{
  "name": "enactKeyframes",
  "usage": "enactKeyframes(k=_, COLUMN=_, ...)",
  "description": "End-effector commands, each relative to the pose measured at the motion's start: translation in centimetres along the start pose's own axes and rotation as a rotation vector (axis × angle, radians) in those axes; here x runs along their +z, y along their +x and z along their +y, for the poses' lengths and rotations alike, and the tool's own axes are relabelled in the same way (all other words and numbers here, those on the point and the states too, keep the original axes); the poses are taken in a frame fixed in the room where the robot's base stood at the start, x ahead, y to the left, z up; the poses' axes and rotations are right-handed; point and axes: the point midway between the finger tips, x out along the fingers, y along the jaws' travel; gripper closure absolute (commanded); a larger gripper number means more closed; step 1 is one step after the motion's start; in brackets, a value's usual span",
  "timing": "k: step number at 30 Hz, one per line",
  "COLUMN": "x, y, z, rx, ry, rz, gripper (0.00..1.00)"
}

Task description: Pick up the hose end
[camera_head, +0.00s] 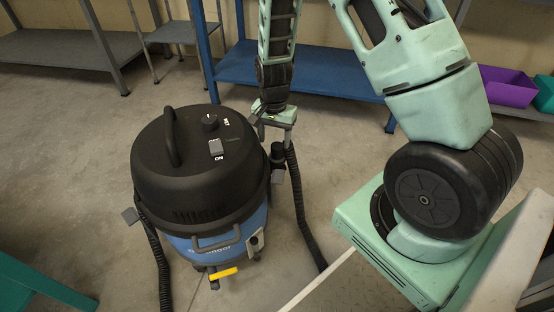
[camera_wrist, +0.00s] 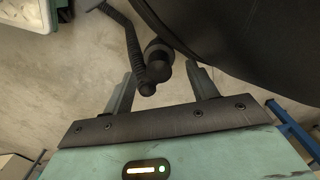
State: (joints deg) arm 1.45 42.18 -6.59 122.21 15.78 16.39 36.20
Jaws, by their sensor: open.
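A vacuum cleaner with a black domed lid (camera_head: 185,170) and a blue body stands on the floor in the head view. A ribbed black hose (camera_head: 303,215) hangs at its right side, with a dark cylindrical fitting (camera_head: 277,155) beside its upper part. My gripper (camera_head: 270,130) is just above this fitting, at the lid's right edge. In the wrist view my gripper (camera_wrist: 164,78) is open; the ribbed hose (camera_wrist: 131,45) and the round black fitting (camera_wrist: 158,62) lie in line with the gap between its fingers. I cannot tell which of these is the hose end, or whether a finger touches either.
The lid (camera_wrist: 240,40) is close beside the right finger in the wrist view. Another ribbed hose (camera_head: 158,265) hangs at the vacuum's left. A blue shelf (camera_head: 300,75) stands behind, with a purple bin (camera_head: 508,87) at right.

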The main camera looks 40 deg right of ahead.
Motion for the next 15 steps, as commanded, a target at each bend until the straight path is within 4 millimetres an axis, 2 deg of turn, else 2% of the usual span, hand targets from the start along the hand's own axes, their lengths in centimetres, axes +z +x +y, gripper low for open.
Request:
enactKeyframes(k=5, x=-0.3, y=1.1, z=0.1, rx=0.0, ry=0.001, rz=0.0, gripper=0.42)
enactKeyframes(k=15, x=-1.1, y=5.4, z=0.4, rx=0.0, ry=-0.001, rz=-0.001, gripper=0.42)
